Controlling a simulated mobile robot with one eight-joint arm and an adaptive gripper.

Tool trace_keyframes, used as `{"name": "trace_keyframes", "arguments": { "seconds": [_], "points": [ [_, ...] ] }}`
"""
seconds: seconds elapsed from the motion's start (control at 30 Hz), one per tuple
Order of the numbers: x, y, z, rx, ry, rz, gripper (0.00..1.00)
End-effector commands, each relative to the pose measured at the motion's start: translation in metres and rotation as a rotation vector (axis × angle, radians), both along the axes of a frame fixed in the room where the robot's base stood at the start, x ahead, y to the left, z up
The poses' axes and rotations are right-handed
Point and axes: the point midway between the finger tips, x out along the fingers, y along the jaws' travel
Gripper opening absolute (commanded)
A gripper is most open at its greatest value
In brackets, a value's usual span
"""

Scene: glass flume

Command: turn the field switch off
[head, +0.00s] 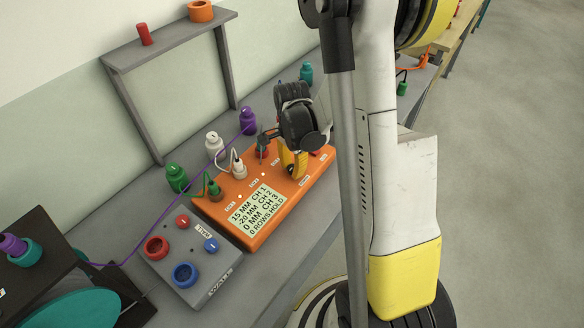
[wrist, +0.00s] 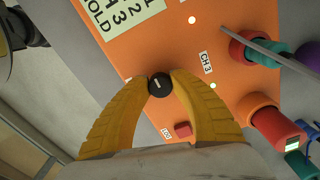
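The orange box (head: 275,206) with a readout (head: 255,212) lies on the grey bench. A small round black knob with a white line (wrist: 159,84) is on its face in the wrist view; its label is not readable there, so I cannot confirm that it is the field switch. My gripper (head: 292,172) is down at the box's front right part. In the wrist view its yellow fingertips (wrist: 160,80) sit on both sides of the knob, seemingly touching it. In the head view the fingers hide the knob.
Green (head: 213,187) and white (head: 239,170) plugs with cables stand in the orange box. A grey box (head: 210,268) with red and blue fittings is at the left. A red button (wrist: 183,129) is close to my fingers. A small shelf (head: 170,40) stands behind.

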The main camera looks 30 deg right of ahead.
Motion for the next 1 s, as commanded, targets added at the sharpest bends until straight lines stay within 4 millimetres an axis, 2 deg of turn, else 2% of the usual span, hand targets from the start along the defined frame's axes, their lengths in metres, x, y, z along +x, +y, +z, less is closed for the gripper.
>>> {"name": "trace_keyframes", "arguments": {
  "seconds": [0.47, 0.67, 1.0],
  "points": [
    [-0.0003, 0.0001, -0.0007, 0.001, 0.0, 0.067, 0.0],
    [-0.0007, 0.0, -0.0015, 0.001, 0.0, 0.199, 0.0],
    [-0.0015, -0.0002, -0.0016, 0.001, 0.0, 0.516, 0.0]
  ]
}}
